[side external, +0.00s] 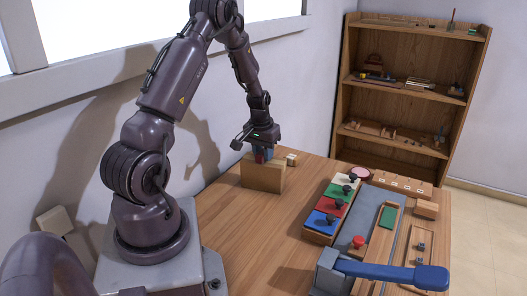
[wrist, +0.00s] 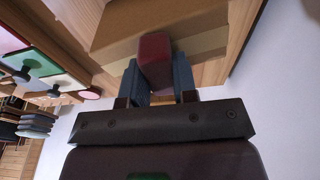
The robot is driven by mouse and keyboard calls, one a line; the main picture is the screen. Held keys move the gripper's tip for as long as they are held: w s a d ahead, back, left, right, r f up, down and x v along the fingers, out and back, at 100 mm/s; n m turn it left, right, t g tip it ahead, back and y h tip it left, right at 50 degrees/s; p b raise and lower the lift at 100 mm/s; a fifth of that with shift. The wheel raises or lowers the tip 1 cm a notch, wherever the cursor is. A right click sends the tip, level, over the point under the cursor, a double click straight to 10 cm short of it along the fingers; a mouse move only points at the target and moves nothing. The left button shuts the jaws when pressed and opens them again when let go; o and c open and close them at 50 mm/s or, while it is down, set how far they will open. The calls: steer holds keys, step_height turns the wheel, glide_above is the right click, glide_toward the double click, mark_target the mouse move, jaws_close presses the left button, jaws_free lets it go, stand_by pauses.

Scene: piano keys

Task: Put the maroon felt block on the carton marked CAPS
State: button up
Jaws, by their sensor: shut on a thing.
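The maroon felt block (side external: 259,158) is between the two fingers of my gripper (side external: 262,153), which is shut on it. In the wrist view the block (wrist: 155,58) sits upright between the blue-grey fingertips (wrist: 157,72), its end projecting past them. A tan cardboard carton (side external: 262,178) stands directly beneath my gripper in the side view. It also fills the top of the wrist view (wrist: 150,18). The block is at the carton's top; I cannot tell whether it touches. No CAPS lettering is readable on the visible faces.
A small pale cube (side external: 291,159) lies right of the carton. Colored panels with black knobs (side external: 336,198), a red button (side external: 357,241) and a blue-handled lever (side external: 398,273) occupy the table's right. The wooden table (side external: 262,228) is clear in front of the carton. A shelf (side external: 408,100) stands behind.

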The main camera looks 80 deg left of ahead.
mark_target(261, 154)
steer(key=o, duration=0.9)
step_height(261, 154, up, 12)
steer(key=s+d, duration=0.1)
steer(key=w+d+r+m, duration=0.1)
steer(key=w+d+r, duration=0.1)
steer(key=d+r, duration=0.4)
steer(key=s+d+r+m+t, duration=0.2)
steer(key=d+r+m, duration=0.1)
steer(key=d, duration=0.6)
steer(key=s+d+r+m+t, duration=0.15)
steer(key=d+r, duration=0.25)
steer(key=d, duration=0.6)
steer(key=s+d+m, duration=0.1)
steer(key=s+d, duration=0.2)
steer(key=s+d+m+t+h, duration=0.1)
steer(key=s+d+m, duration=0.1)
steer(key=s+d, duration=0.1)
steer(key=shift+s+d+m, duration=0.25)
steer(key=shift+d, duration=0.2)
